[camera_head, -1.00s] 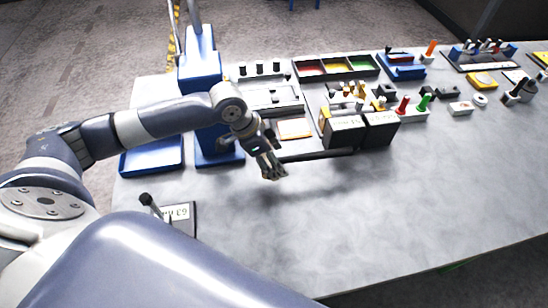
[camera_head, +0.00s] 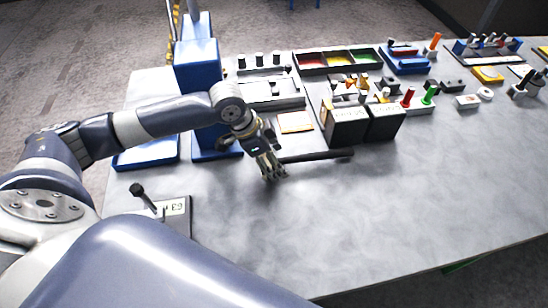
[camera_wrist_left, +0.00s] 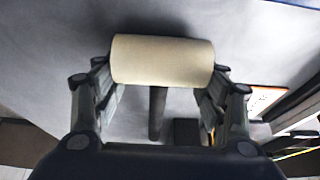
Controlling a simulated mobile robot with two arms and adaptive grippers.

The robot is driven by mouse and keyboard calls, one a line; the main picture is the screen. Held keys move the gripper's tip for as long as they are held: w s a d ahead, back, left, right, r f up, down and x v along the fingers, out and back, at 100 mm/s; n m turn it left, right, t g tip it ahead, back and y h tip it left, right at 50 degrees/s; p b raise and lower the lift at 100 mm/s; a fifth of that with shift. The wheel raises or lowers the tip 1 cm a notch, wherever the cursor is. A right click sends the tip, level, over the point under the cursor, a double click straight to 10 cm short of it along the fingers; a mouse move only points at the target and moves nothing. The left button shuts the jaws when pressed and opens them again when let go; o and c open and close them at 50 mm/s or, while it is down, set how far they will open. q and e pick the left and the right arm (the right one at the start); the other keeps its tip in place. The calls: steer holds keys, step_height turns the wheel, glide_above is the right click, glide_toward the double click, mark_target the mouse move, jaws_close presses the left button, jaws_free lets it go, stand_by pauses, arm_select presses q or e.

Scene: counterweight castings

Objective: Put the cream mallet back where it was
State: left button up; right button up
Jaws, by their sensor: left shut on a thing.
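The cream mallet's head (camera_wrist_left: 162,60) is a pale cylinder lying crosswise between the fingers of my left gripper (camera_wrist_left: 157,85) in the left wrist view. Its dark handle (camera_wrist_left: 157,112) runs from the head toward the bottom of that view. In the head view my left gripper (camera_head: 272,171) is over the grey table, left of the two black blocks, and shut on the mallet. The dark handle (camera_head: 318,156) sticks out to its right, and the fingers mostly hide the head. My right gripper is not in view.
Black blocks (camera_head: 345,126) stand right of the gripper, near the handle's end. A blue stand (camera_head: 197,68) is at the left, with an orange-edged white card (camera_head: 296,122) behind the gripper. A lever on a labelled plate (camera_head: 176,208) is front left. The table's front middle (camera_head: 350,220) is clear.

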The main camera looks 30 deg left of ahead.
arm_select(q)
steer(key=shift+w+f, duration=0.1)
steer(key=shift+f, duration=0.35)
steer(key=o, duration=1.7)
steer(key=shift+o, duration=1.3)
steer(key=shift+f, duration=0.15)
steer(key=v, duration=1.2)
